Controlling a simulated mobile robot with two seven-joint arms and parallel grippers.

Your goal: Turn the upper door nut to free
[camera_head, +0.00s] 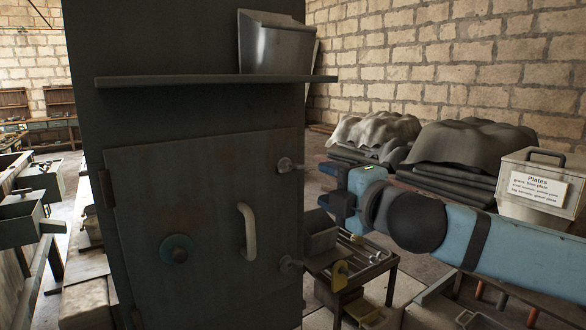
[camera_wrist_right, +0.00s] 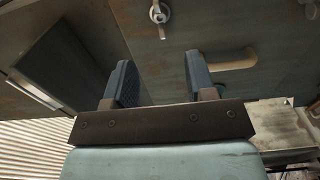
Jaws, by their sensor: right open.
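The upper door nut (camera_head: 285,165) is a pale metal fitting with a short arm, at the right edge of the grey cabinet door (camera_head: 150,210). My right gripper (camera_head: 328,186) is to the right of this nut, open and empty, with a visible gap between them. In the right wrist view a nut (camera_wrist_right: 160,13), apparently the upper one, sits beyond the spread fingers (camera_wrist_right: 158,65), roughly in line with the space between them. A similar lower nut (camera_head: 289,264) is on the same door edge. My left gripper is not in view.
The door has a pale curved handle (camera_head: 248,231) and a round teal knob (camera_head: 177,249). A shelf (camera_head: 215,80) with a metal bin (camera_head: 275,45) juts out above. A small table (camera_head: 350,268) with tools stands below my right gripper. A labelled plates box (camera_head: 540,190) is at right.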

